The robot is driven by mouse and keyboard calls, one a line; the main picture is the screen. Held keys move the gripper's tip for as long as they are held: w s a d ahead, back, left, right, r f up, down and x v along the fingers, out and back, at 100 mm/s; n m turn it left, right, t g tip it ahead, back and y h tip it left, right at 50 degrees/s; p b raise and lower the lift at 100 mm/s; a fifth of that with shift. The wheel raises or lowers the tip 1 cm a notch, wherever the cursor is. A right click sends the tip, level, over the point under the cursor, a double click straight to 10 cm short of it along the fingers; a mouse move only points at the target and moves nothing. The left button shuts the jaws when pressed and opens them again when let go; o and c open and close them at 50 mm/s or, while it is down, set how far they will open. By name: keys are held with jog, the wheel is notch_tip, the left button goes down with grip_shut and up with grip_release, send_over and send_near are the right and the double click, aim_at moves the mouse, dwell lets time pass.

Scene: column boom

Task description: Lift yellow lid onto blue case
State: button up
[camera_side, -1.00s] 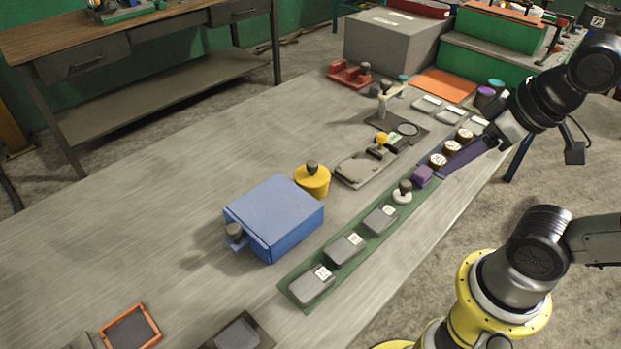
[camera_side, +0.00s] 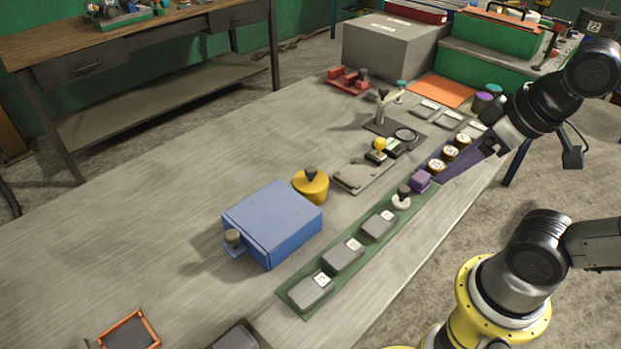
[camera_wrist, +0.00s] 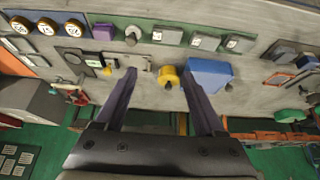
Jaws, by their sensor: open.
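The yellow lid (camera_side: 311,185) is round with a dark knob on top. It lies on the table right against or just behind the far right corner of the blue case (camera_side: 272,222). The case is a closed-looking blue box with a dark knob on a small tab at its left side. In the wrist view the yellow lid (camera_wrist: 168,76) sits just left of the blue case (camera_wrist: 209,73), between my fingers. My gripper (camera_wrist: 167,78) is open and empty, with its two long purple fingers spread. In the side view my gripper (camera_side: 465,163) is over the table's right edge, well away from the lid.
A green strip (camera_side: 330,268) with several grey labelled blocks runs along the table's near edge. A purple block (camera_side: 421,181) and round labelled jars (camera_side: 450,152) stand further along. A grey plate (camera_side: 362,174) lies beyond the lid.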

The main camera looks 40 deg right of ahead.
jog(key=w+r+n, duration=0.7)
jog(key=n, duration=0.1)
jog(key=n+g, duration=0.6)
jog(key=n, duration=0.1)
send_over(311, 168)
notch_tip(311, 168, down, 17)
jog(key=shift+f, duration=3.05)
grip_shut()
